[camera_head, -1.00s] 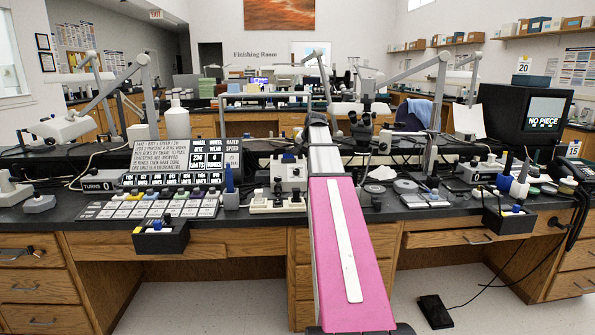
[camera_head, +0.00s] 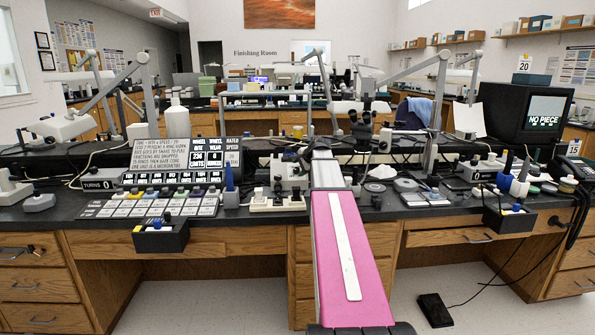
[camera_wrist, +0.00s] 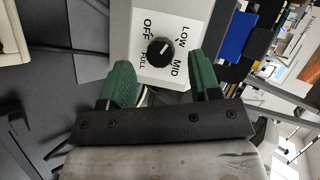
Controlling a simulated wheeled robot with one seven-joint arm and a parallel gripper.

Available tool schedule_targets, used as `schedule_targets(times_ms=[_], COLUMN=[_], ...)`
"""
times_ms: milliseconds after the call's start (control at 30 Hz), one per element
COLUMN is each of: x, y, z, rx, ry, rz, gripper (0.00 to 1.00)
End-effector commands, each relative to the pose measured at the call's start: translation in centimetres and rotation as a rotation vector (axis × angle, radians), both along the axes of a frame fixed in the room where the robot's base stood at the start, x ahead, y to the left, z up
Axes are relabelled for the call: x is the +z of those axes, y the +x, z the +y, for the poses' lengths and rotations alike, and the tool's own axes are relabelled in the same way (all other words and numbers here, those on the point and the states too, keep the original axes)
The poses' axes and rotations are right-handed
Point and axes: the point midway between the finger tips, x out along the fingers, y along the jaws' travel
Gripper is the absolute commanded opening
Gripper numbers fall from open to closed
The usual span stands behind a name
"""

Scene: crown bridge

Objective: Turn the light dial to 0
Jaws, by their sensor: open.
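The light dial (camera_wrist: 160,51) is a round black knob on a pale grey box (camera_wrist: 152,14) in the wrist view. Words OFF, LOW, MID and FULL are printed around it; I see no 0. A short white mark on the knob points to the upper right, roughly towards LOW. My gripper (camera_wrist: 163,80) is open, with one green finger on each side of the dial's lower area. The fingers look short of the knob, and nothing is between them. In the head view my arm hides the gripper, and I cannot tell the dial there.
A blue block (camera_wrist: 237,36) lies right of the dial box in the wrist view. In the head view, a white-and-black device (camera_head: 288,171) stands left of my arm's end. A microscope (camera_head: 361,125) stands behind it. A monitor (camera_head: 526,118) is at right. The dark counter is crowded.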

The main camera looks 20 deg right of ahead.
Motion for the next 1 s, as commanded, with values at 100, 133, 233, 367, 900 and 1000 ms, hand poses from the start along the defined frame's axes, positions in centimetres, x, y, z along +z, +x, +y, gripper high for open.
schedule_targets(times_ms=[100, 133, 233, 367, 900, 1000], x=[-1.0, -1.2, -1.6, -1.8, -1.8, -1.8], y=[1.2, 1.3, 1.7, 1.9, 1.8, 1.8], z=[0.2, 0.3, 0.4, 0.5, 0.5, 0.5], rx=[0.001, 0.001, 0.001, 0.001, 0.002, 0.009], ry=[0.0, 0.0, -0.001, -0.001, -0.003, -0.011], rz=[0.002, 0.001, 0.0, 0.0, 0.001, 0.004], gripper=[0.57, 0.57, 0.57, 0.57, 0.08, 0.08])
